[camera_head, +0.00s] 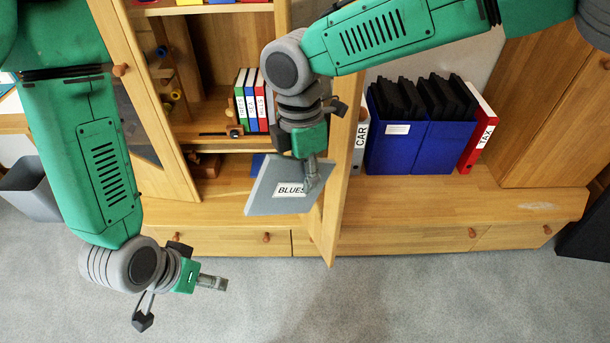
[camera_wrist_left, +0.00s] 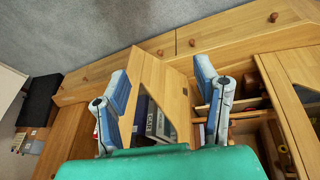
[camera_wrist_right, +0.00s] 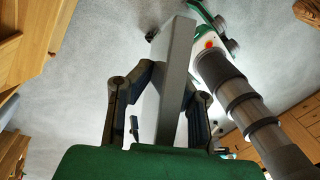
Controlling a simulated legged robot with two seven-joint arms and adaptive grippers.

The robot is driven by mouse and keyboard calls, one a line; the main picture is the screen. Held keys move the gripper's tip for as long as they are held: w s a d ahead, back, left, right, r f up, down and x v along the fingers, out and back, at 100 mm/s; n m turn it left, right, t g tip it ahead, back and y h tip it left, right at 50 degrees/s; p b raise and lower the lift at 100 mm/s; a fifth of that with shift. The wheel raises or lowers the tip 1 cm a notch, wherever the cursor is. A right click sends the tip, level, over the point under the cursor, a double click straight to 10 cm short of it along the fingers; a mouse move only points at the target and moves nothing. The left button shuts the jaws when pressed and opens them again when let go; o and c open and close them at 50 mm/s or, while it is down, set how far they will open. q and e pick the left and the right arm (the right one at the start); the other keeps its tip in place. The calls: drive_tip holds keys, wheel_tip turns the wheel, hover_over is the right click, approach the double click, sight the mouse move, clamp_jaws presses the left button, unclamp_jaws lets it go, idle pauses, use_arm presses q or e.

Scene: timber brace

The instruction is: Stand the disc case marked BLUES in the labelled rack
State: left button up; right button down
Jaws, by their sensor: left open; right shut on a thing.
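The grey disc case marked BLUES (camera_head: 262,200) is held tilted in front of the open cabinet in the head view, its label facing up. My right gripper (camera_head: 311,186) is shut on its right part. In the right wrist view the case (camera_wrist_right: 176,60) stands between the fingers (camera_wrist_right: 170,82). Green, blue and red labelled cases (camera_head: 251,98) stand upright on a cabinet shelf, apparently in the rack; their small lettering is hard to read. My left gripper (camera_head: 214,283) is open and empty, low in front of the drawers; its spread fingers (camera_wrist_left: 163,82) show in the left wrist view.
An open cabinet door (camera_head: 337,190) juts out just right of the case. A glazed door (camera_head: 150,120) stands open at left. Blue file boxes (camera_head: 390,150) and a red TAX binder (camera_head: 479,130) stand on the ledge (camera_head: 420,205). The carpet in front is clear.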

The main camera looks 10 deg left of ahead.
drive_tip(key=shift+w+d+f+m, duration=0.1)
drive_tip(key=shift+d+m, duration=0.2)
drive_tip(key=shift+d, duration=0.1)
use_arm(q)
drive_tip(key=s+a+f+g+y, duration=0.2)
drive_tip(key=s+a+f, duration=0.4)
drive_tip(key=s, duration=0.3)
drive_tip(key=shift+s+f+n+g, duration=0.35)
drive_tip(key=shift+f+n+g, duration=0.05)
drive_tip(key=shift+f, duration=0.2)
use_arm(e)
drive_tip(key=s+d+f+m+y, duration=0.1)
drive_tip(key=s+d+f+m, duration=0.1)
drive_tip(key=d+m, duration=1)
drive_tip(key=s+d+f+m+t+y, duration=0.1)
drive_tip(key=s+d+m, duration=0.4)
drive_tip(key=d+m, duration=0.7)
drive_tip(key=shift+d+f, duration=0.55)
drive_tip(key=shift+d, duration=0.65)
use_arm(q)
drive_tip(key=shift+d, duration=0.1)
use_arm(e)
drive_tip(key=shift+d, duration=0.15)
drive_tip(key=shift+a, duration=0.2)
